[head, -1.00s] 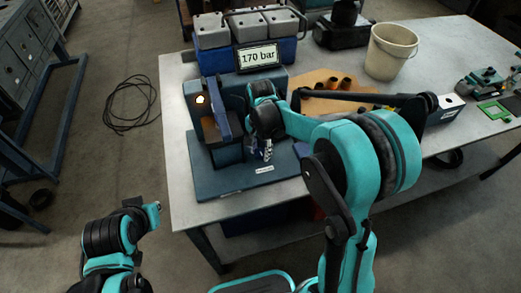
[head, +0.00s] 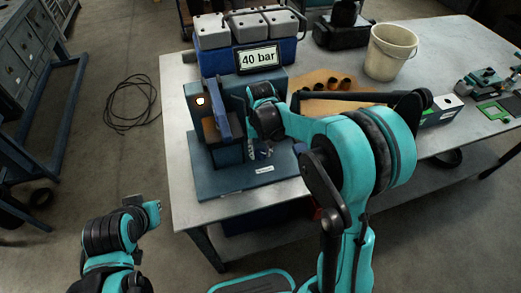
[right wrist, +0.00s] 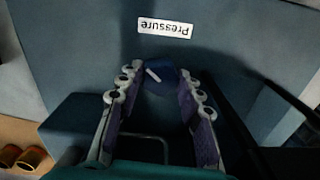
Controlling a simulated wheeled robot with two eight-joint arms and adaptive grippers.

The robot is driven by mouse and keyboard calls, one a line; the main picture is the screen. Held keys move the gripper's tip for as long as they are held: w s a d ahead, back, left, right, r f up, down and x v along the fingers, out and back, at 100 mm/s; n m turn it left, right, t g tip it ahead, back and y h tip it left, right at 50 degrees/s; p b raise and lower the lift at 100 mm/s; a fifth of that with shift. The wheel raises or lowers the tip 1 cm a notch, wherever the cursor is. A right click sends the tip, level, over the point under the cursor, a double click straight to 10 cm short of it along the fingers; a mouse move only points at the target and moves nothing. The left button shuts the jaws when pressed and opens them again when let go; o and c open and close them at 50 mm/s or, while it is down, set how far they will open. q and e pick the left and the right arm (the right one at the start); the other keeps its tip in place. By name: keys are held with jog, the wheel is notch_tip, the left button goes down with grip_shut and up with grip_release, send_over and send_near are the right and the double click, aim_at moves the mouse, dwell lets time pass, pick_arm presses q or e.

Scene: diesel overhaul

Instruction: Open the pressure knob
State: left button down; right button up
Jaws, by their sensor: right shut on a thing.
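The blue pressure knob (right wrist: 160,76) with a white pointer mark sits beside the "Pressure" label (right wrist: 165,27) on the blue base plate. My right gripper (right wrist: 159,82) is shut on the knob, with a finger on each side. In the head view, the right gripper (head: 258,152) reaches down to the plate and partly hides the knob. The label also shows there (head: 265,170). The display (head: 259,57) above the test stand (head: 223,152) reads 40 bar. My left gripper (head: 153,211) is off the table at the lower left; its finger opening is unclear.
Grey-lidded blue containers (head: 247,29) stand behind. A beige bucket (head: 391,52) and a wooden board with dark cylindrical parts (head: 325,107) are to the right. A cable coil (head: 131,105) lies on the floor.

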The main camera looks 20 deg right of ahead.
aim_at(261, 152)
jog(key=n, duration=0.3)
jog(key=shift+n, duration=2.3)
jog(key=o, duration=1.1)
jog(key=shift+o, duration=0.2)
jog(key=shift+r, duration=0.1)
notch_tip(261, 152, up, 12)
jog(key=shift+s, duration=0.1)
